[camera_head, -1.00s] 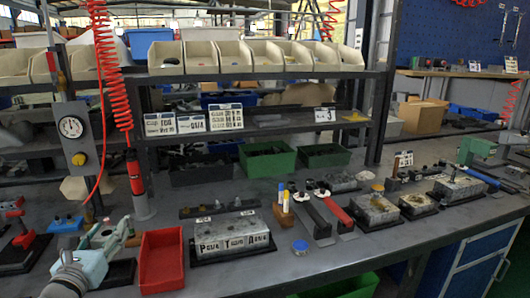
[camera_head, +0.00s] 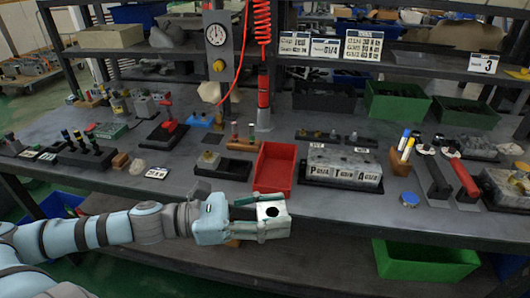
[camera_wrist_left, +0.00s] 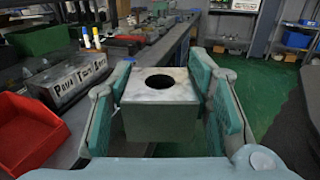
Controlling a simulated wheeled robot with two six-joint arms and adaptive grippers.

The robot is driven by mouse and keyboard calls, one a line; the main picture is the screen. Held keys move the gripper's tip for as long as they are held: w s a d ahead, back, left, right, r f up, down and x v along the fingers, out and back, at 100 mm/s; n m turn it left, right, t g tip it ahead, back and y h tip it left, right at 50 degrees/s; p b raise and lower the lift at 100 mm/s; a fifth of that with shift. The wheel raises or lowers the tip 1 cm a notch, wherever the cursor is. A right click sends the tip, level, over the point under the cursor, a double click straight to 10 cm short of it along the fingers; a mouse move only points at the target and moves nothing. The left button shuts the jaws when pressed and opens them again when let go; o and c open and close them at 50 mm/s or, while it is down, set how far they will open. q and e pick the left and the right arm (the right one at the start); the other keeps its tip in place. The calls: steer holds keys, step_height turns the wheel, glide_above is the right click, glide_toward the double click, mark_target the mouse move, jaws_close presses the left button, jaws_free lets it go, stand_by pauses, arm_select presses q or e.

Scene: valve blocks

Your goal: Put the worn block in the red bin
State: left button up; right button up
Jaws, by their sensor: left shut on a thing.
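A small grey metal block (camera_head: 273,213) with a round dark hole in its pale, stained top is held by my left gripper (camera_head: 262,214). In the left wrist view the block (camera_wrist_left: 160,119) sits between both green finger pads of the left gripper (camera_wrist_left: 162,100). The gripper is shut on it, in front of the bench's front edge. The red bin (camera_head: 276,168) stands on the bench just behind the block in the head view and looks empty. The bin (camera_wrist_left: 24,132) also shows at the left of the wrist view. My right gripper is not in view.
A large block with lettering (camera_head: 345,166) stands right of the red bin. A small black tray (camera_head: 226,168) lies left of it. A pressure gauge post (camera_head: 217,70) and red coiled hose (camera_head: 262,30) rise behind. A green bin (camera_head: 425,262) is below the bench edge.

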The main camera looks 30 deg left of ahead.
arm_select(q)
steer(key=w+a+f+n+t+y, duration=0.2)
steer(key=w+a+n+t+y, duration=0.4)
steer(key=w+a+n+y, duration=1.2)
steer(key=w+a+f+m+b, duration=0.1)
steer(key=f, duration=0.1)
steer(key=a+f+m+y+b, duration=0.1)
steer(key=a+f+b, duration=0.1)
steer(key=f, duration=0.1)
steer(key=w+a+f+m+y+b, duration=0.1)
steer(key=a+f, duration=0.1)
steer(key=f, duration=0.1)
steer(key=shift+w+a+f+m+b, duration=0.2)
steer(key=shift+w+f+m+b, duration=0.05)
steer(key=shift+w+m+b, duration=0.05)
steer(key=shift+f, duration=0.35)
steer(key=shift+r, duration=0.1)
steer(key=shift+f, duration=0.2)
steer(key=o, duration=1.4)
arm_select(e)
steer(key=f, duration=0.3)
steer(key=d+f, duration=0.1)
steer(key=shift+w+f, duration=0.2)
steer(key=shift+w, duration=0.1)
arm_select(q)
steer(key=shift+o, duration=0.2)
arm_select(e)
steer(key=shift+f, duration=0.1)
